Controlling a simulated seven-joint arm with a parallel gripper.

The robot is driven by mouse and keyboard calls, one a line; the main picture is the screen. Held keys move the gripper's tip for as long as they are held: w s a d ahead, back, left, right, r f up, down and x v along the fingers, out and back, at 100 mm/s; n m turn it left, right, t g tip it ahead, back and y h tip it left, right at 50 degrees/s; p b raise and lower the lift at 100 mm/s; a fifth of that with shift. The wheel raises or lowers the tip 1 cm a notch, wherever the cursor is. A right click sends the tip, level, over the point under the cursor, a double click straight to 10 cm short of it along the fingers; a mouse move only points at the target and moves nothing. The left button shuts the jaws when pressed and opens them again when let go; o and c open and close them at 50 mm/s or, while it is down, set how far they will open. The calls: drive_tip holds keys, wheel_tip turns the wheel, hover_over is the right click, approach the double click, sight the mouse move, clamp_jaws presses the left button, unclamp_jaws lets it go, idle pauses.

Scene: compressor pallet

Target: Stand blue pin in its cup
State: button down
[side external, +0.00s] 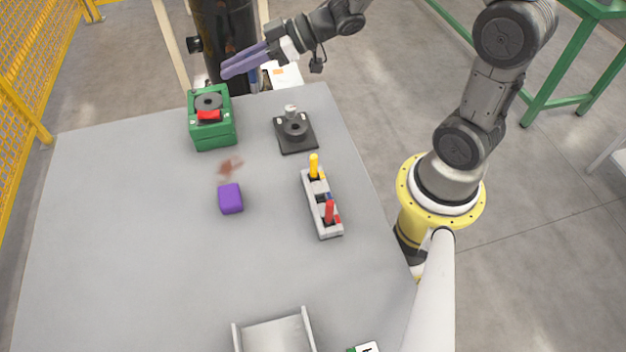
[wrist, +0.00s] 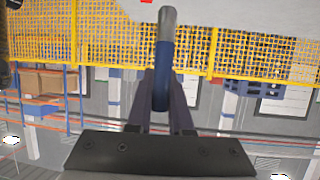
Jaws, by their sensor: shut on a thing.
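My gripper (side external: 243,64) is beyond the far edge of the table in the side external view, raised, with its purple-grey fingers pointing left. It is shut on the blue pin (side external: 254,81), which shows partly below the fingers. In the wrist view the blue pin (wrist: 162,60) has a grey end and lies between the fingers (wrist: 163,85). The grey pin rack (side external: 309,188) stands on the right of the table. A yellow pin (side external: 314,166) stands at its far end and a red pin (side external: 329,211) at its near end. The middle cup (side external: 323,197), with a blue mark beside it, looks empty.
A green box (side external: 213,134) with a red part and a black-based fixture (side external: 297,143) stand at the back of the table (side external: 130,230). A purple block (side external: 230,198) and a brown stain lie mid-table. A grey tray (side external: 275,338) is at the front. The left side is clear.

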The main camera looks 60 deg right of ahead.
drive_tip(key=s+a+f+n+g+y, duration=0.15)
drive_tip(key=s+a+f, duration=0.25)
drive_tip(key=s, duration=0.6)
drive_tip(key=s+a+f+n+g+y, duration=0.1)
drive_tip(key=s+a+f+n+g, duration=0.2)
drive_tip(key=s, duration=0.7)
drive_tip(key=shift+m+t, duration=0.55)
drive_tip(key=shift+t, duration=0.1)
drive_tip(key=shift+s+a+f, duration=0.1)
drive_tip(key=shift+a+f, duration=0.1)
drive_tip(key=shift+f, duration=1.15)
drive_tip(key=shift+w+a+f, duration=0.1)
drive_tip(key=shift+a+f, duration=0.1)
drive_tip(key=shift+f, duration=1.2)
drive_tip(key=shift+s+a+f, duration=0.1)
drive_tip(key=shift+a+f, duration=0.1)
drive_tip(key=shift+f, duration=1.15)
drive_tip(key=c, duration=0.8)
unclamp_jaws()
drive_tip(key=shift+f, duration=0.1)
